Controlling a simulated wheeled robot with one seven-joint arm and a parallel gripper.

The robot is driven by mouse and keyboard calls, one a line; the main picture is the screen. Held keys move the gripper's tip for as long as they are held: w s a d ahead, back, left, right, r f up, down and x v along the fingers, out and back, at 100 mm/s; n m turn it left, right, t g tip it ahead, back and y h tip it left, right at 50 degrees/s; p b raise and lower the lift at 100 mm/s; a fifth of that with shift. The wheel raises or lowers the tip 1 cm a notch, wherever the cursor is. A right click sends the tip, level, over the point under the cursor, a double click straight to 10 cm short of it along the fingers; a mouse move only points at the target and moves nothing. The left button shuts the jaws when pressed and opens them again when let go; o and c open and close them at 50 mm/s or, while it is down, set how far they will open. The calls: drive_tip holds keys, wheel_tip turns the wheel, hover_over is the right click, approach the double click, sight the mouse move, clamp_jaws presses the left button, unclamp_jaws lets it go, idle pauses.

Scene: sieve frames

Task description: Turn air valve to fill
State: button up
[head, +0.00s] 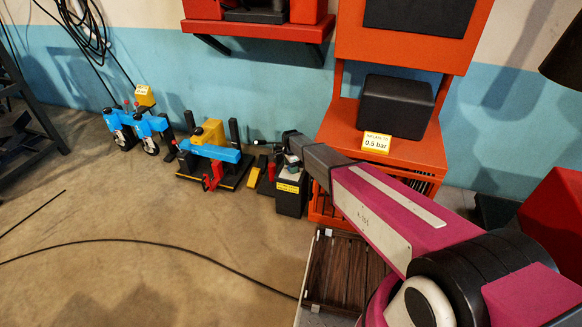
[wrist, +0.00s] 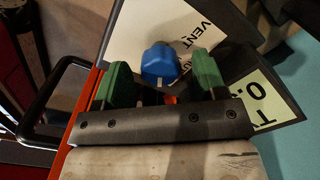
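The air valve's blue knob (wrist: 160,62) shows in the wrist view in front of a pale plate (wrist: 143,28) with the upside-down word VENT. My gripper (wrist: 162,78) has two green fingertips set apart, one on each side of the knob's near end. A gap shows between the knob and each fingertip, so the gripper looks open and empty. A small red part (wrist: 170,99) shows between the fingers. In the head view my gripper (head: 291,158) is small, just above a black box with a yellow label (head: 289,188). The knob cannot be made out there.
An orange stand (head: 410,161) with a "0.5 bar" card (head: 376,142) is right of my gripper. A pale label (wrist: 262,100) lies beside the plate. Blue clamp-like devices (head: 215,153) are left. A dark slatted crate (head: 345,270) is in front. A black hose crosses the open floor.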

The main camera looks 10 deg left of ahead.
wheel_tip(320, 180, up, 11)
idle(0.7)
drive_tip(key=shift+s+f, duration=0.1)
drive_tip(key=shift+f, duration=0.05)
